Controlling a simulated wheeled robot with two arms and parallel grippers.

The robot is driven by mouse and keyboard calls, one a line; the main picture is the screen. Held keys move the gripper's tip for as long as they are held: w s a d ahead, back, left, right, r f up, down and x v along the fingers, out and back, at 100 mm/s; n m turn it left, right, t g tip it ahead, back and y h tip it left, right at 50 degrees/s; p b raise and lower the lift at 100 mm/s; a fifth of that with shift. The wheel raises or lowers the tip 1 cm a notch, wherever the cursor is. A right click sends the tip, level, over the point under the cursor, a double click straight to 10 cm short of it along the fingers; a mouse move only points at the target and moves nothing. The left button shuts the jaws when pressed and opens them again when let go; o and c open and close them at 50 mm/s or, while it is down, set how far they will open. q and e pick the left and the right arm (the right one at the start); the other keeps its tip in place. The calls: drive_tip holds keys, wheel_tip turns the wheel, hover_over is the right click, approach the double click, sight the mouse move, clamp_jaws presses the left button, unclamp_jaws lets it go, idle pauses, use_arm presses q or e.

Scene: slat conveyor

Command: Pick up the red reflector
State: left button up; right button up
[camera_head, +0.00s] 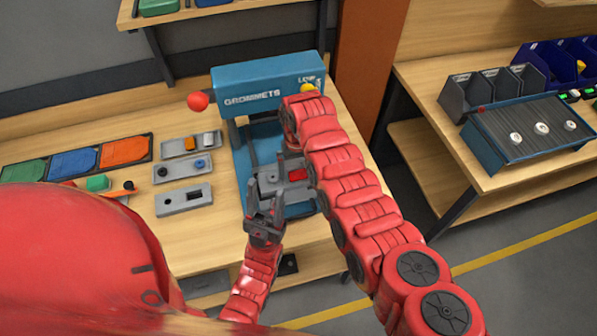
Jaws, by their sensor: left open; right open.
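A small red piece (297,174), which looks like the red reflector, sits in a grey holder (268,181) on the blue press base. My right arm partly covers the holder's right side. My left gripper (265,202) is open and empty, with its fingers pointing up in the picture at the near left edge of the holder. It appears apart from the red piece. My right arm rises from the lower right and bends over in front of the press. Its jaws are hidden behind its own links.
A blue press marked GROMMETS (262,88) stands behind, with a red ball knob (198,102) at left. Grey trays (184,200) and green, blue and orange bins (125,152) lie left on the wooden bench. A slat conveyor (485,128) with white discs is on the right table.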

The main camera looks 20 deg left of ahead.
drive_tip(key=c, duration=1.5)
drive_tip(key=shift+w+r, duration=0.1)
drive_tip(key=shift+r, duration=0.05)
